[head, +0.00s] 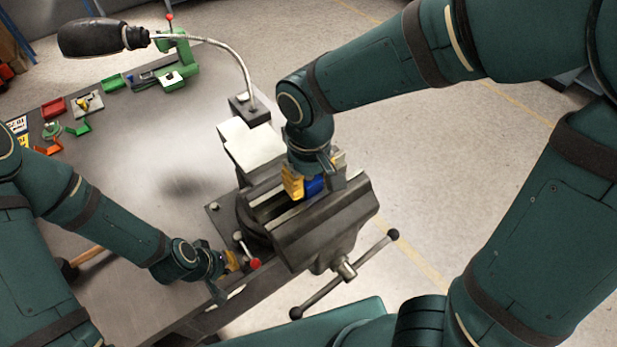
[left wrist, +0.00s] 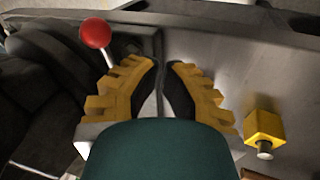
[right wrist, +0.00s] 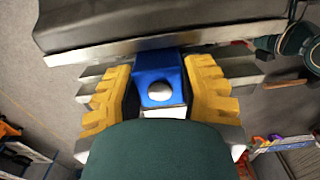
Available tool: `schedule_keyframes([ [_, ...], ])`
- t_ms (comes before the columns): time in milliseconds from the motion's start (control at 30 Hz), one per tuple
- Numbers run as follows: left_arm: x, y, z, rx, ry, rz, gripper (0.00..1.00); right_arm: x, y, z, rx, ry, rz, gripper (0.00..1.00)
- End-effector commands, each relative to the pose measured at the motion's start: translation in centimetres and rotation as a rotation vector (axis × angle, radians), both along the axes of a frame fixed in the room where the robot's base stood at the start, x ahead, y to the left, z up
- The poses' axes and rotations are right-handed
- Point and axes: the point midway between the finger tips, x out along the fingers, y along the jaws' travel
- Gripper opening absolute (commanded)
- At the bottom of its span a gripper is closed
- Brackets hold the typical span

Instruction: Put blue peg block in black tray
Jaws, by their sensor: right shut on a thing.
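The blue peg block (head: 314,186) is between the fingers of my right gripper (head: 312,182), over the bench vise's jaws in the head view. In the right wrist view the blue block (right wrist: 158,74) shows a round metal peg end, and the fingers press on both sides of it. Whether the block touches the vise, I cannot tell. My left gripper (left wrist: 167,66) is low by the vise's base, its fingers slightly apart with nothing visible between them. I cannot make out a black tray in any view.
The grey vise (head: 318,225) stands at the bench's edge, its handle (head: 345,270) sticking out. A yellow peg block (left wrist: 264,127) and red-knobbed lever (left wrist: 96,34) are near my left gripper. A lamp (head: 95,38) and small red and green bins (head: 112,83) are farther back. The bench's middle is clear.

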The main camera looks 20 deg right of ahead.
Motion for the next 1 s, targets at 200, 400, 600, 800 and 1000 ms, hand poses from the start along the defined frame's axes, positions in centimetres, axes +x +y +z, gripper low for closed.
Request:
schedule_keyframes([
  [200,0.0,0.0,1.4,0.0,0.0,0.0,0.0,0.0,0.0,1.5,0.0,-0.001,0.0,0.1],
  [400,0.0,0.0,2.4,0.0,0.0,0.0,0.0,0.1,0.0,2.6,0.0,-0.001,-0.001,0.1],
  [600,0.0,0.0,3.3,0.0,0.0,0.0,0.0,0.1,0.0,3.7,0.002,-0.002,0.0,0.1],
  [800,0.0,0.0,3.9,0.0,0.0,0.0,0.0,0.1,0.0,4.3,0.001,-0.002,0.0,0.1],
  [1000,0.0,0.0,3.8,0.0,0.0,0.0,0.0,0.1,0.0,4.2,0.001,-0.002,0.0,0.1],
])
